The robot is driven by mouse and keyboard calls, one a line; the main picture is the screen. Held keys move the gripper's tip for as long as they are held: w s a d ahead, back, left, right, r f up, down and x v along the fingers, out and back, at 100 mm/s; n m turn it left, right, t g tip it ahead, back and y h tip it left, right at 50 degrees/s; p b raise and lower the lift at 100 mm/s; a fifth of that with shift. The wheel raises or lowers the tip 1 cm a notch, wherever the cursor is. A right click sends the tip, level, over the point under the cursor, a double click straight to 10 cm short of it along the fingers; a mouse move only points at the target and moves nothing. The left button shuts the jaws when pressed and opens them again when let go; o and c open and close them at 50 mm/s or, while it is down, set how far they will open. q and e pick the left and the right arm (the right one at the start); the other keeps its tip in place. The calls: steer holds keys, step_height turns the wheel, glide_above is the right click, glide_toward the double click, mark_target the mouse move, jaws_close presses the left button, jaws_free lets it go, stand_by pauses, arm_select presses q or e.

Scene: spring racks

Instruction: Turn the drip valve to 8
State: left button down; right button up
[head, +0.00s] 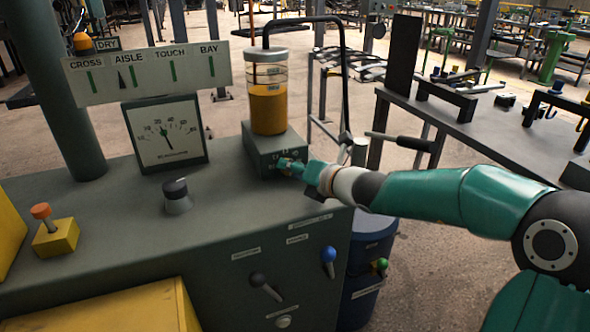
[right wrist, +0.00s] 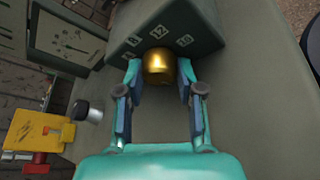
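The drip valve shows as a brass knob (right wrist: 159,66) on the sloped face of a grey box (right wrist: 185,20) in the right wrist view. Any pointer on the knob cannot be made out. In the head view the box (head: 262,150) carries a clear cylinder of amber oil (head: 268,108). My right gripper (head: 290,166) is at the box front and hides the knob there. In the right wrist view its fingers (right wrist: 160,78) stand close on both sides of the knob and appear closed on it. My left gripper is out of view.
A dial gauge (head: 165,132), a black-topped knob (head: 176,195) and an orange-knobbed yellow block (head: 55,232) share the bench top. A black hose (head: 342,60) arches from the cylinder down behind my right gripper. A blue-balled lever (head: 328,256) is on the bench front.

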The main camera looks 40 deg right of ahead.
steer(key=c, duration=0.5)
steer(key=shift+d, duration=0.15)
steer(key=shift+a+n+g+h+b, duration=0.25)
steer(key=shift+n+g+h+b, duration=0.35)
steer(key=shift+n+b, duration=0.6)
steer(key=shift+a+n+g+h+b, duration=0.1)
steer(key=shift+n+g+h+b, duration=0.2)
steer(key=shift+n+h+b, duration=0.55)
steer(key=n+h, duration=0.1)
steer(key=n, duration=0.1)
steer(key=n+h, duration=0.1)
steer(key=shift+a+n, duration=0.2)
steer(key=shift+n, duration=0.15)
steer(key=n+h, duration=0.1)
steer(key=n, duration=0.1)
steer(key=n+h, duration=0.1)
steer(key=h, duration=0.1)
steer(key=shift+w+a+f+n+g, duration=0.1)
steer(key=shift+a+n+g, duration=0.05)
steer(key=shift+n+g, duration=0.2)
